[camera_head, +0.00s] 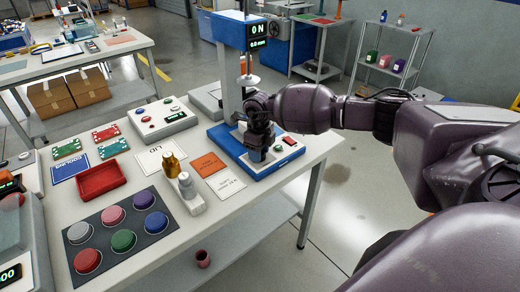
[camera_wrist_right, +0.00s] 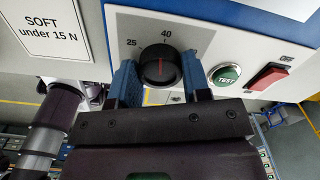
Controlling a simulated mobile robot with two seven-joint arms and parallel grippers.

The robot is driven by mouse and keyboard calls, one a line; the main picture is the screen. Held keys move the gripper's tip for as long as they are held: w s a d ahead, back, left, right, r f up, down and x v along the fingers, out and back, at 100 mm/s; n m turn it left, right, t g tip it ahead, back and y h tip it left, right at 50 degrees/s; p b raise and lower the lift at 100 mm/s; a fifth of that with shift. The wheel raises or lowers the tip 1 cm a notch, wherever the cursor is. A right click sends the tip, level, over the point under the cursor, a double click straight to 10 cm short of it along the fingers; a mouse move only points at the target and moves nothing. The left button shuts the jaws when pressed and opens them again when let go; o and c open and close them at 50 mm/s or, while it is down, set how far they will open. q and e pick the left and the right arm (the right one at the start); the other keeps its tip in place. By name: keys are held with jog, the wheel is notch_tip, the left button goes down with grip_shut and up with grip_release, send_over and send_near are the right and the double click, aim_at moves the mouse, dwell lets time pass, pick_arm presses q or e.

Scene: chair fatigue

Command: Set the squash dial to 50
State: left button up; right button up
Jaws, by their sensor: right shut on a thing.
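The squash dial (camera_wrist_right: 160,66) is a black round knob on the white front panel of the blue press (camera_head: 228,148). My right gripper (camera_head: 257,152) is at this panel, and in the right wrist view its two blue fingers stand on either side of the dial, shut on it. The red pointer line on the dial points up, close to the 40 mark (camera_wrist_right: 167,36). The 25 mark shows to the upper left. No 50 mark is visible; the right finger covers part of the panel. My left gripper is in neither view.
A green TEST button (camera_wrist_right: 224,74) and a red OFF switch (camera_wrist_right: 268,76) sit right of the dial. The press display (camera_head: 257,36) reads ON and 0.0 mm. A "SOFT under 15 N" card (camera_wrist_right: 45,27) lies left. Several coloured pucks rest on a dark mat (camera_head: 106,228).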

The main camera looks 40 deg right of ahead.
jog(key=m+p, duration=0.2)
jog(key=m, duration=0.2)
jog(key=shift+r+m, duration=0.15)
jog(key=shift+m, duration=0.15)
jog(key=m+p, duration=0.1)
jog(key=m, duration=0.2)
jog(key=shift+m+p, duration=0.4)
jog(key=m+p, duration=0.1)
jog(key=m, duration=0.2)
jog(key=shift+p, duration=0.35)
pick_arm(q)
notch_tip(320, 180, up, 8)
jog(key=p, duration=0.1)
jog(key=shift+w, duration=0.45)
pick_arm(e)
jog(key=shift+m, duration=1.2)
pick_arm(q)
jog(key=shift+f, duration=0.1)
pick_arm(e)
jog(key=o, duration=0.9)
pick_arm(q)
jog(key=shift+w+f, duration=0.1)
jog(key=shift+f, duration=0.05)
pick_arm(e)
notch_tip(320, 180, up, 11)
jog(key=shift+f, duration=0.2)
